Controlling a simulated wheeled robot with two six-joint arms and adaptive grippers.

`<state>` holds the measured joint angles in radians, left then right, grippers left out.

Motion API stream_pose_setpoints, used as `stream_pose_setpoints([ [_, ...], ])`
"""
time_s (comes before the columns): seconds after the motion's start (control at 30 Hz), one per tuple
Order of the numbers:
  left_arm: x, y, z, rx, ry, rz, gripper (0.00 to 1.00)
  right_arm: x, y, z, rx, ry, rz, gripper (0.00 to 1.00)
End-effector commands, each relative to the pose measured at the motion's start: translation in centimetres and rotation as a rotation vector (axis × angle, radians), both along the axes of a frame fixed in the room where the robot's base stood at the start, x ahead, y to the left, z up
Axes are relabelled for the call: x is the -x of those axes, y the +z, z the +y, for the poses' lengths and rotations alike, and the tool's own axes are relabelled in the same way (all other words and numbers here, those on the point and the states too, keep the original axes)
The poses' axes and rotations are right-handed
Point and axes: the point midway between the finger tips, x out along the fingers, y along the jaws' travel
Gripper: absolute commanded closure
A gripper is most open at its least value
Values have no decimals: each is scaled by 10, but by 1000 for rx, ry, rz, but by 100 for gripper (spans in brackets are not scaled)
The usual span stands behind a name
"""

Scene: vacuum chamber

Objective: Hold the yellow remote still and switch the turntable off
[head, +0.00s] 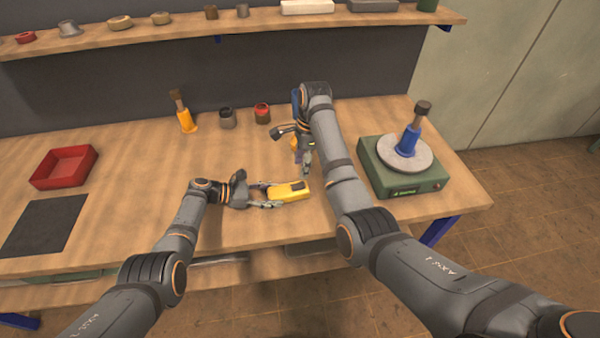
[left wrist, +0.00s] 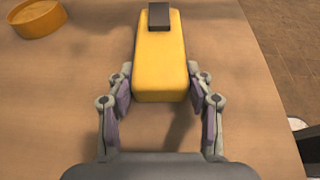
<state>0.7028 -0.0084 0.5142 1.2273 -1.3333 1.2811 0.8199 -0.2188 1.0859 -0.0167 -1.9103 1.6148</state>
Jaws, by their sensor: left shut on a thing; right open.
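The yellow remote (head: 286,191) is near the front of the table, with a dark patch on its upper face towards the far end. My left gripper (head: 272,195) is shut on its near end. In the left wrist view the fingers (left wrist: 160,95) flank the remote (left wrist: 160,65). Whether it touches the table is unclear. The turntable (head: 380,172) is a green box with a grey disc, standing to the right. A blue piece with a dark top (head: 410,138) stands on the disc. My right gripper (head: 303,160) is open above the table behind the remote, partly hidden by my right arm.
A red tray (head: 64,167) and a dark mat (head: 43,225) lie at left. A yellow piece (head: 184,118) and two small cups (head: 227,118) stand near the back wall. A shelf (head: 230,24) runs above. An orange round dish (left wrist: 38,18) shows in the left wrist view.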

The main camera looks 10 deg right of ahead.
Motion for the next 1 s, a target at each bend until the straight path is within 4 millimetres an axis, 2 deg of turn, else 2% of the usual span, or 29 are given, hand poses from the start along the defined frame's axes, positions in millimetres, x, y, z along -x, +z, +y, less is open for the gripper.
stream_pose_setpoints([
  [0.37,0,0,0,0,0,0,88,0,4,-1,0,0,2,53],
  [0.4,0,0,0,0,0,0,45,0,4,-1,0,0,2,53],
  [0.57,0,0,0,0,0,0,23,0,4,-1,0,0,2,53],
  [0.87,0,0,0,0,0,0,21,0,3,-1,0,0,2,53],
  [1.0,1,3,10,-1,2,0,21,0,3,-1,0,0,2,53],
])
